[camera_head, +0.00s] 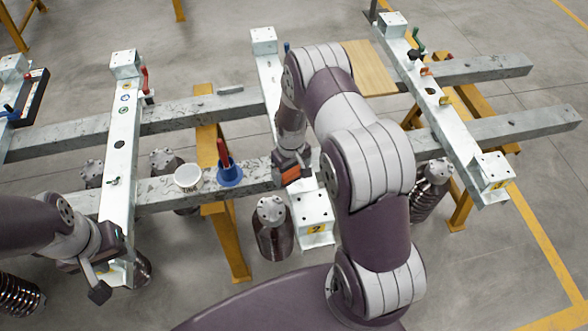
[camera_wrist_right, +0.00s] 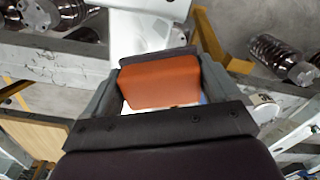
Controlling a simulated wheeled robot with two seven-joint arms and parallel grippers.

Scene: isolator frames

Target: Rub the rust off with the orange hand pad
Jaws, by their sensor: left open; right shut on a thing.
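The orange hand pad (camera_wrist_right: 160,82) is between the fingers of my right gripper (camera_wrist_right: 155,90) in the right wrist view. In the head view the pad (camera_head: 291,174) shows under the right gripper (camera_head: 290,165), low over the middle galvanised cross-piece (camera_head: 312,208), near the front beam. I cannot tell whether the pad touches the steel. The surface under the pad is mostly hidden, and no rust is clear to see. My left gripper (camera_head: 97,278) is open and empty at the lower left, beside the near end of the left cross-piece (camera_head: 118,165).
A white cup (camera_head: 187,177) and a blue holder (camera_head: 230,176) with a red-handled tool (camera_head: 223,153) stand on the front beam (camera_head: 160,192), left of my right gripper. A wooden board (camera_head: 369,68) lies at the back. Dark ribbed insulators (camera_head: 272,236) hang below.

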